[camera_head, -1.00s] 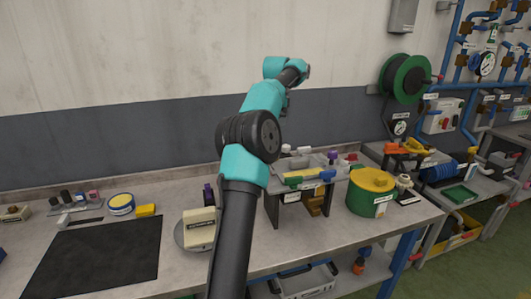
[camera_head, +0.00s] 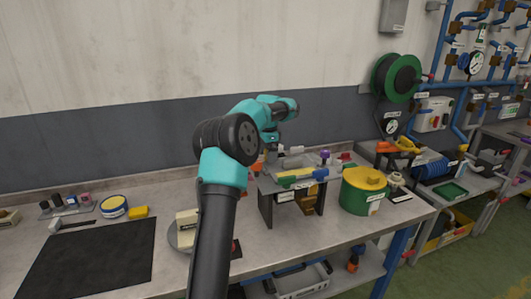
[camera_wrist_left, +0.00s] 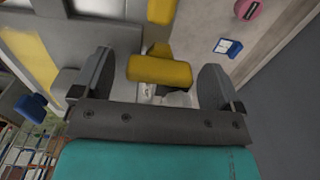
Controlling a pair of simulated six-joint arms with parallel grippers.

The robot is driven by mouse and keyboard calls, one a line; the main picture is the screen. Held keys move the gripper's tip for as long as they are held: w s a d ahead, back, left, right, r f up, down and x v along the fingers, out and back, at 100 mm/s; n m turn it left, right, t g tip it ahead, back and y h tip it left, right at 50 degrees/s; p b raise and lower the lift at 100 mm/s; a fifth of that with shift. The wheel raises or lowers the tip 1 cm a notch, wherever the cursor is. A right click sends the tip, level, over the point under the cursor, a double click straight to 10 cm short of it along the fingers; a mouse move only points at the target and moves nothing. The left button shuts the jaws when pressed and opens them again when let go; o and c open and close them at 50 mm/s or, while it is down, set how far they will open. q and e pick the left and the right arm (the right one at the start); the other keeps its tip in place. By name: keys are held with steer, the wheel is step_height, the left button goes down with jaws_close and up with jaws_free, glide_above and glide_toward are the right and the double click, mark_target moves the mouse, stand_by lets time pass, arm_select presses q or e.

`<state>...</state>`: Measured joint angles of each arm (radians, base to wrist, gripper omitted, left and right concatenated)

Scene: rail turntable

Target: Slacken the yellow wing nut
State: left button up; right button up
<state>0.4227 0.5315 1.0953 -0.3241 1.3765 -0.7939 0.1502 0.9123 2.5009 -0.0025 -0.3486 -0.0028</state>
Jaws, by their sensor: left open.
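In the left wrist view a yellow wing nut (camera_wrist_left: 160,70) shows as a blocky, rounded yellow bar between my left gripper's fingers. More yellow pieces show just beyond it, and I cannot tell whether they belong to it. My left gripper (camera_wrist_left: 155,62) is open, with a finger on each side of the bar and visible gaps. In the head view my left gripper (camera_head: 270,143) is small and points down behind the raised stand (camera_head: 266,206) on the bench. I cannot make out the wing nut there. My right gripper is not in view.
A green drum with a yellow lid (camera_head: 364,190) stands right of the stand. A yellow-green bar (camera_head: 295,177) lies on the stand's top. A dark mat (camera_head: 95,258) covers the left of the bench. A pink disc (camera_wrist_left: 247,9) and a blue item (camera_wrist_left: 228,47) show in the wrist view.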

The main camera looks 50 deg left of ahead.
arm_select(q)
steer(key=c, duration=0.9)
steer(key=shift+c, duration=0.2)
steer(key=shift+n, duration=0.5)
steer(key=n, duration=0.2)
steer(key=shift+n, duration=0.4)
steer(key=n, duration=1.3)
